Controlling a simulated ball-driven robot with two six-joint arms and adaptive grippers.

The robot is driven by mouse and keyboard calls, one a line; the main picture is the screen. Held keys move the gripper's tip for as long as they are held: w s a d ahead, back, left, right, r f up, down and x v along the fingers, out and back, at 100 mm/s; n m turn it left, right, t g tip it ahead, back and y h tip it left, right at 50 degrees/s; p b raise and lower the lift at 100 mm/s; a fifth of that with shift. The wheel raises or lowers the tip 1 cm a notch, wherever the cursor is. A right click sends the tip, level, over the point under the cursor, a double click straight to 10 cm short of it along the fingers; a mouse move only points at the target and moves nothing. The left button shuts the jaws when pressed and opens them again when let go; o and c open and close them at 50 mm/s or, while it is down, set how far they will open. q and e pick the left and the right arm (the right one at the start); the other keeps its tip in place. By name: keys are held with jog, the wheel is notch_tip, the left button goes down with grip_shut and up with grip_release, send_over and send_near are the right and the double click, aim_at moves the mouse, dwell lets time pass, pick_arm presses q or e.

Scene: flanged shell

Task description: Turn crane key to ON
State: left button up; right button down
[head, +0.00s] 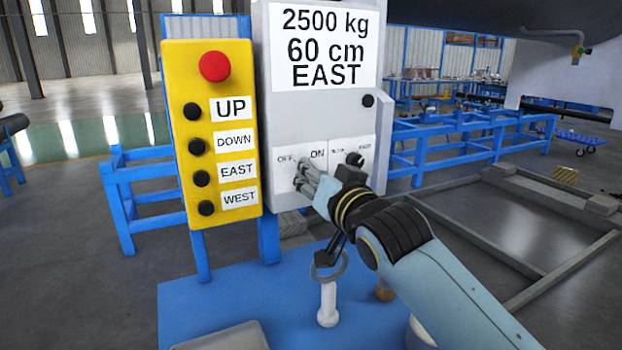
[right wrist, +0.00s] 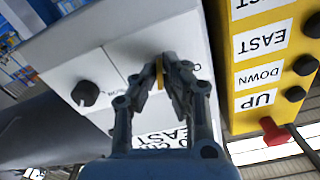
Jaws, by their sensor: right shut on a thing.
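The grey crane control box (head: 312,110) stands upright, with a white sign "2500 kg 60 cm EAST" above a lower panel marked OFF and ON. My right gripper (head: 303,178) is at that panel just under the OFF and ON labels, and its fingers hide the key in the head view. In the right wrist view the fingertips (right wrist: 166,73) are shut on the crane key (right wrist: 158,74), a thin yellow piece against the panel. I cannot tell whether the key points to OFF or ON. My left gripper is not in view.
A black knob (head: 355,159) sits close right of the key, and shows in the right wrist view (right wrist: 84,93). The yellow button box (head: 182,140) with a red button (head: 215,66) adjoins on the left. A blue table (head: 190,308) lies below.

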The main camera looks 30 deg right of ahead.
jog(key=m+b, duration=0.1)
jog(key=m, duration=0.3)
jog(key=shift+f+m, duration=0.1)
jog(key=shift+m, duration=0.3)
dwell(0.4)
jog(key=c, duration=1.5)
grip_release()
jog(key=s, duration=1.2)
jog(key=shift+a, duration=0.35)
